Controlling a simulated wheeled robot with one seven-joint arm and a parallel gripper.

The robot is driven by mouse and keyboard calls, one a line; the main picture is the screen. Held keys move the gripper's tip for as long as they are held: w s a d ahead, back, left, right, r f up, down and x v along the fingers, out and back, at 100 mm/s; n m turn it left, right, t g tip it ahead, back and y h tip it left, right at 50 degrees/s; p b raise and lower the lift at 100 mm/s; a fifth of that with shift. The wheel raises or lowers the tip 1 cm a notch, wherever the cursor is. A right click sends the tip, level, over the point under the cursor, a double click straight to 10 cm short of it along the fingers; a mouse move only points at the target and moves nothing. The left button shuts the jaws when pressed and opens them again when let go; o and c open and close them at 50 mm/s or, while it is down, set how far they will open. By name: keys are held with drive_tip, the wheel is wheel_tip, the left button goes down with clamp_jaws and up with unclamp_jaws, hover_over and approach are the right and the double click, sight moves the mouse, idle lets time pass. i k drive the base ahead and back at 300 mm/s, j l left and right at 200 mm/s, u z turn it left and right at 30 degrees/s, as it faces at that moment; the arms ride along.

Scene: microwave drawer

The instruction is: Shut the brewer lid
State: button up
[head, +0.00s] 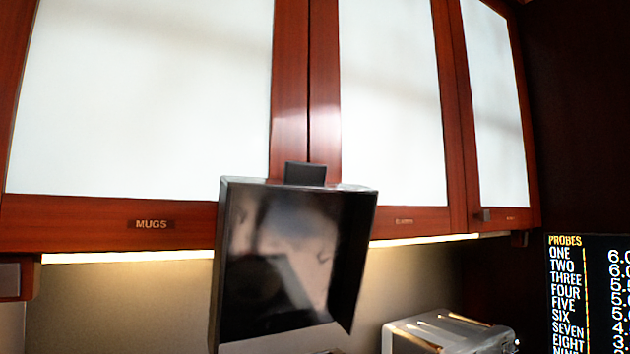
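A dark, shallow, tray-like panel with raised edges and a glossy inner face, which looks like the brewer lid (290,262), stands raised and slightly tilted in the middle of the head view. A small dark tab (305,174) sticks up from its top edge. Its lower edge is near the bottom of the picture, and the brewer's body below is not in view. My gripper is not in view, so its place relative to the lid does not show.
Red-brown wall cabinets (150,222) with white panels hang behind and above the lid. A silver toaster-like appliance (450,334) stands at the lower right. A dark display board (588,295) with lettering is at the far right. The counter top is not clearly visible.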

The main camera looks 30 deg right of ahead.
sight(290, 253)
drive_tip(key=k+l, duration=0.2)
drive_tip(key=l, duration=0.2)
drive_tip(key=k+l, duration=0.2)
drive_tip(key=l, duration=0.2)
drive_tip(key=k+l, duration=0.2)
drive_tip(key=l, duration=0.2)
